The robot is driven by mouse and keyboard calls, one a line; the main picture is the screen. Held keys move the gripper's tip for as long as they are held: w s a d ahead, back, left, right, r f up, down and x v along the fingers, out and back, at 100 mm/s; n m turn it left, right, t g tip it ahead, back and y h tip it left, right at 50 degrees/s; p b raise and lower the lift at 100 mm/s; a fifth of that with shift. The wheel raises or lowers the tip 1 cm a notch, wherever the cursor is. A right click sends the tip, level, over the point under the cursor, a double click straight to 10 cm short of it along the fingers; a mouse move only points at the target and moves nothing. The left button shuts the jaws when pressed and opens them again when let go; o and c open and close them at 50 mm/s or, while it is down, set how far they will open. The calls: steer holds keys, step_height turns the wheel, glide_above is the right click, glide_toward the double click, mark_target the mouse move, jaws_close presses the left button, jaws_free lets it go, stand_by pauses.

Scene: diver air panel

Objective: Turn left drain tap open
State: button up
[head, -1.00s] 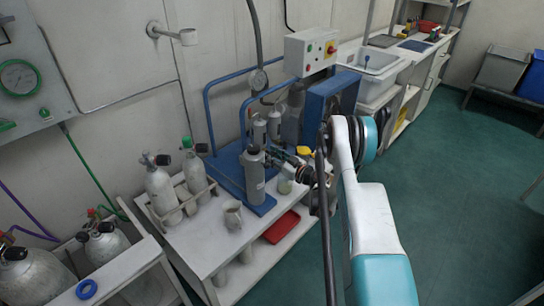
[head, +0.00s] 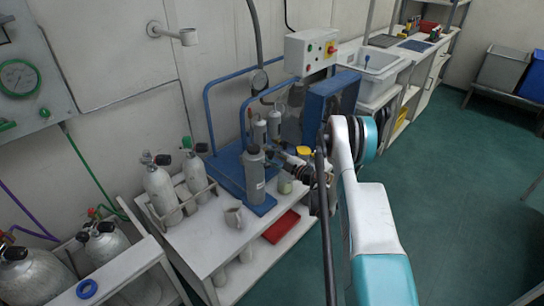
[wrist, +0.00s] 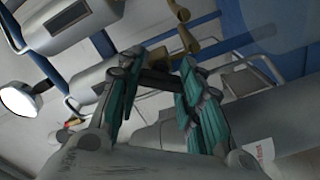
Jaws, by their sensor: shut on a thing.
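My gripper (wrist: 160,72) reaches in from the right in the head view (head: 271,153), just behind the grey bottle. In the wrist view its two teal-padded fingers stand on either side of a short dark bar (wrist: 160,82), which looks like the left drain tap's handle. The fingers are shut on it. Brass fittings (wrist: 188,40) show just past the fingertips. Two grey filter cylinders (head: 259,132) (head: 274,123) stand on the blue-framed unit behind the gripper. The tap is too small and hidden to make out in the head view.
A grey bottle (head: 254,172) stands close in front of my gripper. A jar with a yellow lid (head: 304,151) is beside my wrist. A jug (head: 233,215), a red tray (head: 282,226) and racked cylinders (head: 162,190) are nearby. The floor at right is clear.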

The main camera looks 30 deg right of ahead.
steer(key=n, duration=0.5)
steer(key=shift+f+n, duration=0.1)
steer(key=shift+n, duration=0.2)
stand_by(0.4)
steer(key=o, duration=1.1)
